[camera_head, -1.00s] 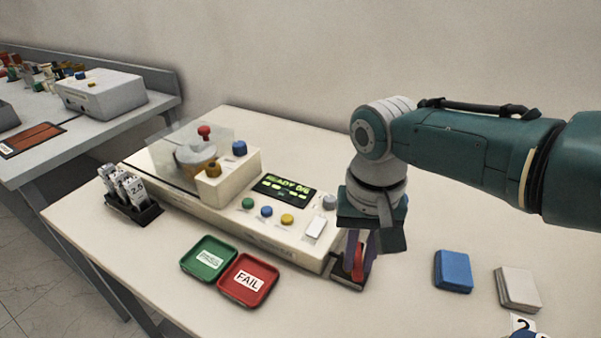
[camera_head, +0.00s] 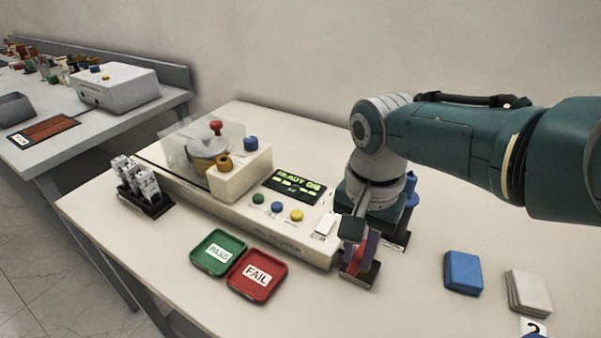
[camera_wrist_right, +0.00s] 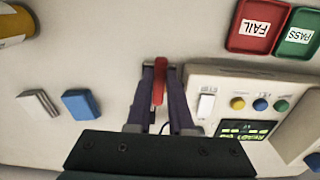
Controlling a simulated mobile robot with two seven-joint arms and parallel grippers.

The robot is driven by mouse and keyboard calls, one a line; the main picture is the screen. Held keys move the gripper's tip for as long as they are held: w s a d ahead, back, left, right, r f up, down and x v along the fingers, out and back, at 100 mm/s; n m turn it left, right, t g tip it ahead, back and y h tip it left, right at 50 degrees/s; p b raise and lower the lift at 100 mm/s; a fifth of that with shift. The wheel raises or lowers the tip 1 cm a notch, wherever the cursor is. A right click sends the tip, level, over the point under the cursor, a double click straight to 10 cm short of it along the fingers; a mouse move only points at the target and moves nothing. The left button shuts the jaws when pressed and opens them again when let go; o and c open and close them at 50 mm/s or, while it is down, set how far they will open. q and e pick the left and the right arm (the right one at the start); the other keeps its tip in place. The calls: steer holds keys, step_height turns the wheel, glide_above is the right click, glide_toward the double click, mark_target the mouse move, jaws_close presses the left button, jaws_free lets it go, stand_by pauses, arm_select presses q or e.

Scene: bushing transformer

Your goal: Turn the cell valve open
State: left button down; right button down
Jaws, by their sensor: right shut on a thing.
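The machine (camera_head: 290,230) is a long cream unit with a lit green display and coloured buttons. At its right end, a red lever (camera_head: 352,266), which looks like the cell valve, stands on a small dark base (camera_head: 364,277). My right gripper (camera_head: 358,262) points down over it, with purple fingers. In the right wrist view the red lever (camera_wrist_right: 158,88) sits between the two fingers, and the gripper (camera_wrist_right: 160,72) is shut on it. The lever's lower part and pivot are partly hidden by the fingers. My left gripper is not in view.
A green PASS tray (camera_head: 218,252) and a red FAIL tray (camera_head: 257,275) lie in front of the machine. A blue block (camera_head: 463,272) and a white block (camera_head: 528,293) lie to the right. A dark holder (camera_head: 147,204) with labelled pieces stands left. The table between gripper and blue block is clear.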

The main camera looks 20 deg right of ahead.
mark_target(357, 259)
steer(key=c, duration=0.8)
jaws_free()
steer(key=shift+r, duration=0.1)
step_height(357, 259, up, 10)
steer(key=p, duration=0.5)
